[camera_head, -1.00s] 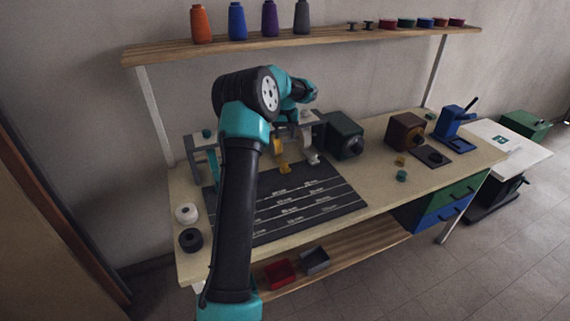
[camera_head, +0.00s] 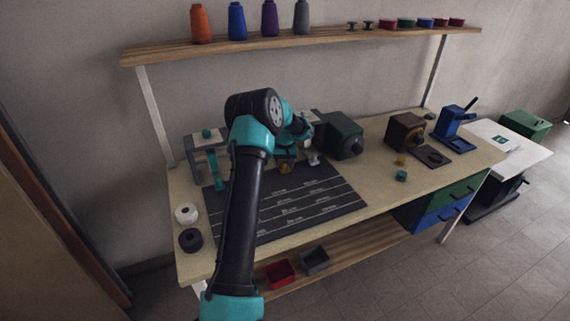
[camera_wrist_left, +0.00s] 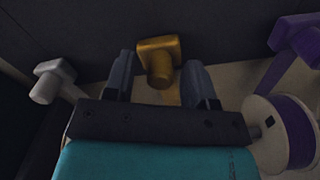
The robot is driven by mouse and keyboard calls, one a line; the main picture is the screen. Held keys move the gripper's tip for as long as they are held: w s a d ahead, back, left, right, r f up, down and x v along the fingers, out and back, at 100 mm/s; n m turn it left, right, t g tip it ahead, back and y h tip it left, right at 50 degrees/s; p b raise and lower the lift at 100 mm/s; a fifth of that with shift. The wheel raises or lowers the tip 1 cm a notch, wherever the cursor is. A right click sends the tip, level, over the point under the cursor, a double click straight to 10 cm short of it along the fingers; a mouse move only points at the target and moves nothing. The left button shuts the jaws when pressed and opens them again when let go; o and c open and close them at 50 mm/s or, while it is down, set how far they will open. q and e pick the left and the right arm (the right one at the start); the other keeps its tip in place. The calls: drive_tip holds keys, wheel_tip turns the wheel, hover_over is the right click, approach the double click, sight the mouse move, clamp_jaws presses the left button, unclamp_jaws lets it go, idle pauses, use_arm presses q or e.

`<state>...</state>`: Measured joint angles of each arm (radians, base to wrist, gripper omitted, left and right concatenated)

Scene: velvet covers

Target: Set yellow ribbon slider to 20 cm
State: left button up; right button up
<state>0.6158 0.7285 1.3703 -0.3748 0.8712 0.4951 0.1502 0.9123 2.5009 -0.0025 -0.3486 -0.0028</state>
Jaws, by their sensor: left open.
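The yellow ribbon slider (camera_head: 287,168) shows at the back edge of the dark marked mat (camera_head: 330,197), just below my left gripper (camera_head: 293,153), whose fingers I cannot make out in the head view. My right gripper is not in view.
A white slider (camera_wrist_left: 52,80) stands to the left and a purple slider (camera_wrist_left: 298,38) to the right in the left wrist view, near a purple spool (camera_wrist_left: 285,135). A teal slider (camera_head: 215,170) and a green box machine (camera_head: 343,135) flank the mat. The mat's right part is clear.

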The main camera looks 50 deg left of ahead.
use_arm(q)
drive_tip(key=shift+f, duration=0.1)
clamp_jaws()
idle(0.4)
